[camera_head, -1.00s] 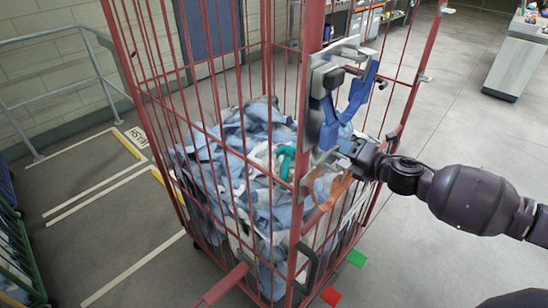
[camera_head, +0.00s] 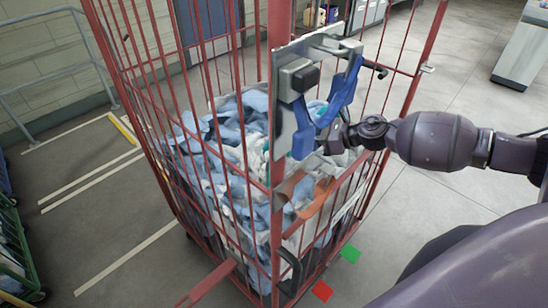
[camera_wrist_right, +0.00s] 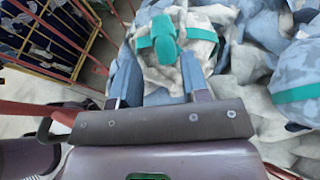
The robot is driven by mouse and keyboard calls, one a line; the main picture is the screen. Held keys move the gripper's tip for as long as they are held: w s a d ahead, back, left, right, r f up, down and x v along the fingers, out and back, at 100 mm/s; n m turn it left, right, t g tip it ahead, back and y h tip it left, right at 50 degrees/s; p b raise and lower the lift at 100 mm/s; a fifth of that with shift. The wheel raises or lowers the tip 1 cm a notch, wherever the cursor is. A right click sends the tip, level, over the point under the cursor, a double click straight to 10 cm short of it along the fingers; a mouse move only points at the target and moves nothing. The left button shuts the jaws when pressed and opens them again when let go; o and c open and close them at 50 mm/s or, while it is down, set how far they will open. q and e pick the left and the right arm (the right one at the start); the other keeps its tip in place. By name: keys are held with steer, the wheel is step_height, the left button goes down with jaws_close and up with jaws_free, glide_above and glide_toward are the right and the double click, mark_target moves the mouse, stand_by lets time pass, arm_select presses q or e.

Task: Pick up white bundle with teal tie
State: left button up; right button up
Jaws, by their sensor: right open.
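The white bundle with a teal tie (camera_wrist_right: 200,38) lies at the top centre of the right wrist view, among other cloth. My right gripper (camera_wrist_right: 158,78) is open, with its two blue-grey fingers apart and pointing at the bundle. The fingertips are close to its near side; I cannot tell whether they touch it. Nothing is clearly held between them. In the head view my right arm (camera_head: 435,140) reaches in from the right to the cage cart, and its gripper is largely hidden behind the bracket at the corner post. My left gripper is not in view.
The red cage cart (camera_head: 277,235) holds heaped blue and white bundles (camera_head: 225,165). A grey bracket with blue parts (camera_head: 342,92) sits by the near corner post. Another pale bundle with a teal band (camera_wrist_right: 298,92) lies at right. Open floor (camera_head: 440,215) is at right.

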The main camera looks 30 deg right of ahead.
steer(key=x, duration=0.4)
steer(key=shift+w+f, duration=0.1)
steer(key=shift+w, duration=0.15)
steer(key=shift+p+x, duration=0.55)
steer(key=shift+x, duration=2.45)
steer(key=shift+s+f, duration=0.15)
jaws_close()
